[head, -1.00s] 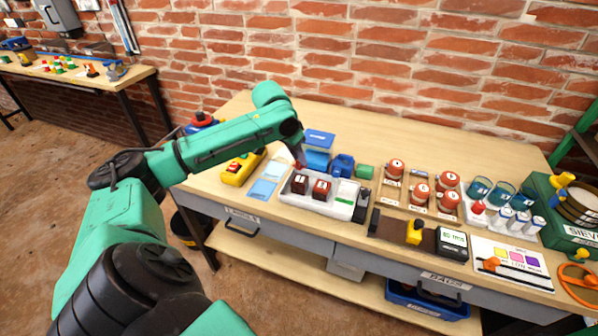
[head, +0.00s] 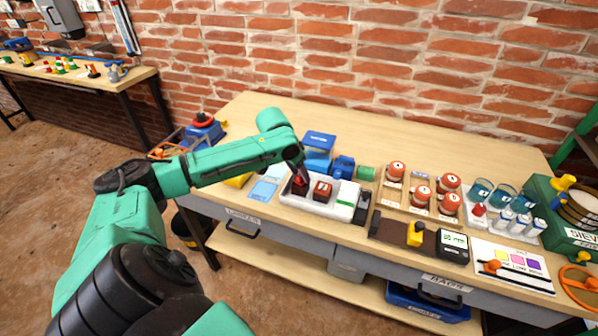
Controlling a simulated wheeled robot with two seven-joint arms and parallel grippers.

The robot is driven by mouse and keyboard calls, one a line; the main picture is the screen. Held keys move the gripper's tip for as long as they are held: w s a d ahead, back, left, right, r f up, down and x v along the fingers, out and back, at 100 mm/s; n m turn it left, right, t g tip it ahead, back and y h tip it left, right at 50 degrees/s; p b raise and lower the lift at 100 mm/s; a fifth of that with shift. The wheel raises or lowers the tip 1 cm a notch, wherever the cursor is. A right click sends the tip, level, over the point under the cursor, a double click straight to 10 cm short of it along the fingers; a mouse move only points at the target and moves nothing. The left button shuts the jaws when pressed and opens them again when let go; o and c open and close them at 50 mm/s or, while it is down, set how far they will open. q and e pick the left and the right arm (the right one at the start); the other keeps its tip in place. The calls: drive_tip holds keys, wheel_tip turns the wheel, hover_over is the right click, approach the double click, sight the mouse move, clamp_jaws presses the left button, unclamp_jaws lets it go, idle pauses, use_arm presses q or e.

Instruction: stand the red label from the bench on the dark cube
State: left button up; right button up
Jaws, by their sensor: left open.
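A white tray (head: 319,203) on the bench holds two dark reddish-brown cubes side by side. The left cube (head: 299,187) is partly covered by my left gripper (head: 301,178); the right cube (head: 322,190) shows a pale mark on its front. My left gripper comes down from the upper left, its tips at the top of the left cube, and is open. A small red patch shows at its tips, perhaps the red label; it is too small to tell whether it stands on the cube or touches the fingers. My right gripper is out of view.
A blue card (head: 263,190) lies left of the tray. The bench's back is clear.

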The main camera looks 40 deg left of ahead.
use_arm(q)
drive_tip(key=shift+r, duration=0.1)
drive_tip(key=b+v, duration=0.1)
drive_tip(key=v, duration=1.1)
drive_tip(key=shift+r, duration=0.1)
